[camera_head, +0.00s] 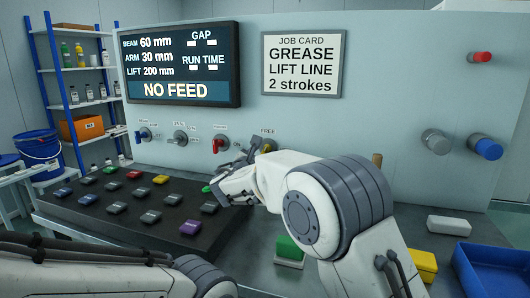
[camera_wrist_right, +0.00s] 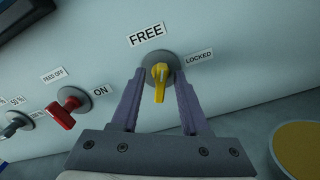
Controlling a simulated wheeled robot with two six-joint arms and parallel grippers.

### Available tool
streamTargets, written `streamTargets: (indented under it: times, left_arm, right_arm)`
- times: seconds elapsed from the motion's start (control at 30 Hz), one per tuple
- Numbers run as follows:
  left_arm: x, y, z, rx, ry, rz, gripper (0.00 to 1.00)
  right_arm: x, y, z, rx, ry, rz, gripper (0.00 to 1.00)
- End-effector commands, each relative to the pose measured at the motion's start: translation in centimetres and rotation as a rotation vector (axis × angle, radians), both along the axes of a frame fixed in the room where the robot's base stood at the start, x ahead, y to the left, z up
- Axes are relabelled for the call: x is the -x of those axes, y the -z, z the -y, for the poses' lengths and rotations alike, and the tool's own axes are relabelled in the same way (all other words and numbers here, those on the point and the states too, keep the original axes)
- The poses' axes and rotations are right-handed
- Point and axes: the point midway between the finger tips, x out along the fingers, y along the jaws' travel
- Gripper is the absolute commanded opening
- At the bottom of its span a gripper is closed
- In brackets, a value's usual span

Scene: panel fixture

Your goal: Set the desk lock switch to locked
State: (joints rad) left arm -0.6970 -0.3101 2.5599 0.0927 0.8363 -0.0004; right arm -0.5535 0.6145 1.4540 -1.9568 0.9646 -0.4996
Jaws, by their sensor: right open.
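The desk lock switch is a yellow lever on a round grey base. It shows in the right wrist view (camera_wrist_right: 160,84), with a FREE label above and a LOCKED label to its right. The lever stands nearly upright in that view, its upper end toward FREE. My right gripper (camera_head: 257,148) is open at the panel, its fingers on either side of the switch with gaps to the lever. In the head view the switch is mostly hidden by the gripper. My left arm crosses the bottom left; its gripper is out of view.
A red switch (camera_wrist_right: 65,108) marked FEED OFF and ON sits left of the lock switch. A black key console (camera_head: 120,225) lies below the panel. A green block (camera_head: 289,248), yellow block (camera_head: 423,266) and blue bin (camera_head: 495,258) are at the right front.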

Motion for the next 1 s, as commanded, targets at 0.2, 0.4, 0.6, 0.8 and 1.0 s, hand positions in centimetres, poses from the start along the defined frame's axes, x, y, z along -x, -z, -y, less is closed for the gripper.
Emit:
streamTargets:
  times: [0.2,0.4,0.6,0.8,1.0]
  left_arm:
    - [0.0,0.0,0.0,0.000,0.000,0.000,0.45]
    - [0.0,0.0,0.0,0.000,0.000,0.000,0.45]
    - [0.0,0.0,0.0,0.000,0.000,0.000,0.45]
    - [0.0,0.4,0.0,0.000,0.000,0.000,0.45]
    - [0.0,2.0,0.0,0.000,0.000,0.000,0.45]
  right_arm:
    - [-0.8,0.0,0.5,0.001,0.002,0.000,0.45]
    - [-0.8,0.0,0.5,0.001,0.002,0.000,0.37]
    - [-0.7,0.0,0.5,0.000,0.002,0.000,0.00]
    - [-0.7,0.1,0.5,-0.012,0.003,0.003,0.00]
    - [-0.7,0.4,0.5,-0.076,0.003,0.025,0.00]
